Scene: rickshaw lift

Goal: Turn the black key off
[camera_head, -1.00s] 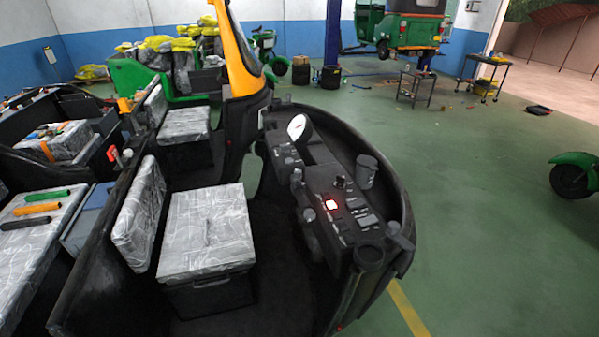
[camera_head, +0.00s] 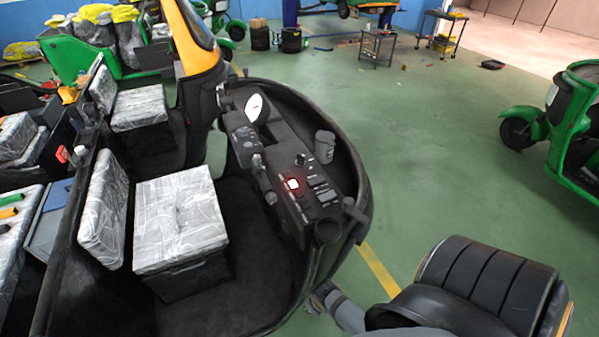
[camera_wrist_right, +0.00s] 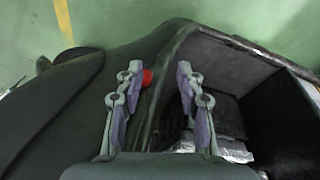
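The dashboard (camera_head: 285,160) is in the middle of the head view. My right gripper (camera_head: 318,298) is low in the head view, beside the dashboard's outer lower side and well apart from the key. In the right wrist view my right gripper (camera_wrist_right: 155,100) has its fingers spread with nothing held between them. The key cannot be made out there. My left gripper is not in view.
A grey cup (camera_head: 324,146) sits in the dashboard's right side. A wrapped seat (camera_head: 180,215) is left of the dashboard. A red part (camera_wrist_right: 147,77) shows near the fingers in the wrist view. Green floor (camera_head: 430,150) is open to the right, with a green rickshaw (camera_head: 575,130) beyond.

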